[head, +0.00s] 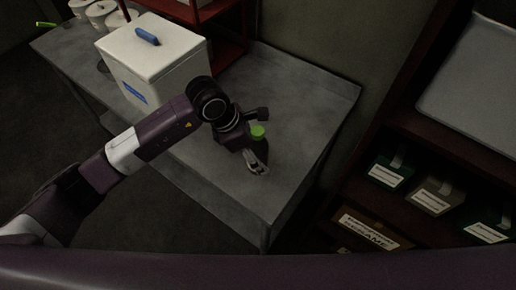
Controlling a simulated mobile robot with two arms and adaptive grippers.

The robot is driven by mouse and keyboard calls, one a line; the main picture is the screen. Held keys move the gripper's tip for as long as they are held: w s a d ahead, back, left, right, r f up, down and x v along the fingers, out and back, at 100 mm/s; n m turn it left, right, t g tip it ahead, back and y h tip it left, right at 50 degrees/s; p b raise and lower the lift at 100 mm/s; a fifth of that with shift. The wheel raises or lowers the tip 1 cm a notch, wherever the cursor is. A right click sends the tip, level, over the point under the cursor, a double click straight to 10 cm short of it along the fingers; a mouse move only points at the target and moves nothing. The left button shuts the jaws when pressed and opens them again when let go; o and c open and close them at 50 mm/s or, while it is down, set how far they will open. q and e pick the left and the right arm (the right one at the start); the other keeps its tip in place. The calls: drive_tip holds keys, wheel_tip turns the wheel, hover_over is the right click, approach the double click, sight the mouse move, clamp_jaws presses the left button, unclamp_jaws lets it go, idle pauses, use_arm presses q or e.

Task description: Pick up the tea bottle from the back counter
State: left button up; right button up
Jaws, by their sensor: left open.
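A green round top (258,131), which looks like the cap of the tea bottle, shows on the grey counter right beside my left gripper. The rest of the bottle is hidden behind the gripper, so I cannot tell its shape. My left gripper (257,165) is open and tilted down over the counter, with its dark fingers close around or beside the green top. I cannot tell whether they touch it. My right gripper is not in view.
A white box (150,55) with a blue item on its lid stands on the grey counter (315,100) to the left. A dark red rack (230,45) stands behind it. Several white containers sit at the far left. Dark shelves (395,130) with boxes are at right. The counter's right end is clear.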

use_arm(q)
drive_tip(key=c, duration=1.5)
drive_tip(key=shift+c, duration=0.7)
drive_tip(key=shift+r, duration=0.1)
